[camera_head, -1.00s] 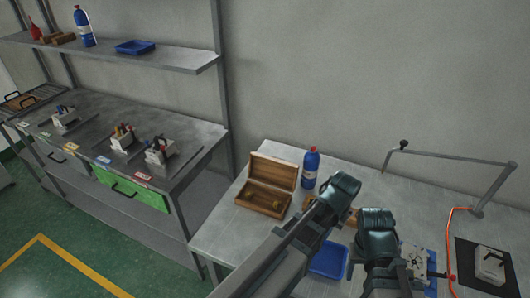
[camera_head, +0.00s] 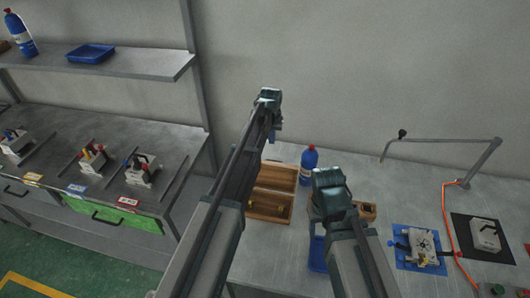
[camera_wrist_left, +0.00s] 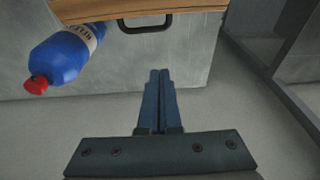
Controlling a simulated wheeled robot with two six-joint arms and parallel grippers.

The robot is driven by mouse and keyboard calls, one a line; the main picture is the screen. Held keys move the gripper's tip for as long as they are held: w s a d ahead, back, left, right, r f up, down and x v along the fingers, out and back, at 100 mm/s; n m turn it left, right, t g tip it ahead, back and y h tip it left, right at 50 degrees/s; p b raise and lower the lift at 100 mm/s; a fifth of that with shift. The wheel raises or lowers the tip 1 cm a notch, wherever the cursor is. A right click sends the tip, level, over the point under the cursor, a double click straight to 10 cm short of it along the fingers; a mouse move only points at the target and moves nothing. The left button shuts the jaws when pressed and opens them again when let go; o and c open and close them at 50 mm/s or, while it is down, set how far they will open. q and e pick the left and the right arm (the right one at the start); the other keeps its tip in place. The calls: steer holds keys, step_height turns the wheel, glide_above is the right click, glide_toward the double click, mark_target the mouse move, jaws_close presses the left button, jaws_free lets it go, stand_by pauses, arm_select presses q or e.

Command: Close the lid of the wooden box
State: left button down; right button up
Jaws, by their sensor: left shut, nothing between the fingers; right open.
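The wooden box (camera_head: 268,210) stands on the right-hand table with its lid (camera_head: 277,176) raised at the back. My left arm covers the box's left part. My left gripper (camera_head: 275,136) is raised beyond the lid; its fingers are shut and empty. In the left wrist view the shut fingers (camera_wrist_left: 159,76) point at the wooden lid (camera_wrist_left: 200,7), whose black handle (camera_wrist_left: 147,26) shows, with a gap between. My right gripper (camera_head: 330,185) is open, right of the box and in front of the bottle; its fingers are hard to see.
A blue bottle (camera_head: 307,164) with a red cap stands right of the box; it also shows in the left wrist view (camera_wrist_left: 62,58). A blue tray (camera_head: 318,253) and a small wooden holder (camera_head: 367,209) lie near my right arm. A bent metal arm (camera_head: 440,141) stands at the right.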

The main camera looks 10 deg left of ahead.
step_height(320, 180, down, 8)
steer(key=b, duration=0.8)
stand_by(0.3)
steer(key=shift+d, duration=0.1)
